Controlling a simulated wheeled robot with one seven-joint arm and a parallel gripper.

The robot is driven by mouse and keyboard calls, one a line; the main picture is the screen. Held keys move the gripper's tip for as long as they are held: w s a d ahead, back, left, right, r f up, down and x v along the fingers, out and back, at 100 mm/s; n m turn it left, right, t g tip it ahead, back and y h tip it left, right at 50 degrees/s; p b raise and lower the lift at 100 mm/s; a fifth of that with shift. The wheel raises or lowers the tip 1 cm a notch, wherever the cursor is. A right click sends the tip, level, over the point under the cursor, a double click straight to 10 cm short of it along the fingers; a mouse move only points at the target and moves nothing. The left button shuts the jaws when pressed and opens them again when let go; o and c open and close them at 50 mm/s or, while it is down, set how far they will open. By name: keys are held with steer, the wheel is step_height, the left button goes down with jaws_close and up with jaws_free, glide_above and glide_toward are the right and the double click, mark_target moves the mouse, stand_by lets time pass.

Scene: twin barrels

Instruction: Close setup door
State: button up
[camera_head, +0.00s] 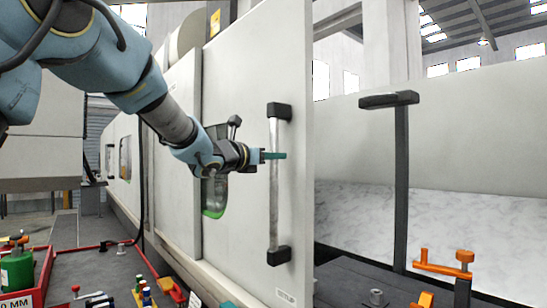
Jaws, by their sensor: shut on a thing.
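The setup door (292,60) is a tall pale panel standing in the middle of the head view. A long vertical handle bar (274,200) with dark end mounts is fixed near its right edge. My gripper (274,155) is at the upper part of this bar, with its teal fingers reaching across it. The fingers are shut on the bar. To the right of the door's edge, an open gap shows the machine's inside. The far finger is partly hidden.
A dark post with a flat top (401,180) stands in the opening at right. Orange clamps (443,264) are on the dark bed at lower right. A red tray (42,279) and small tools lie at lower left. A window (215,195) sits left of the handle.

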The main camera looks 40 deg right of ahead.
jaws_close()
stand_by(0.9)
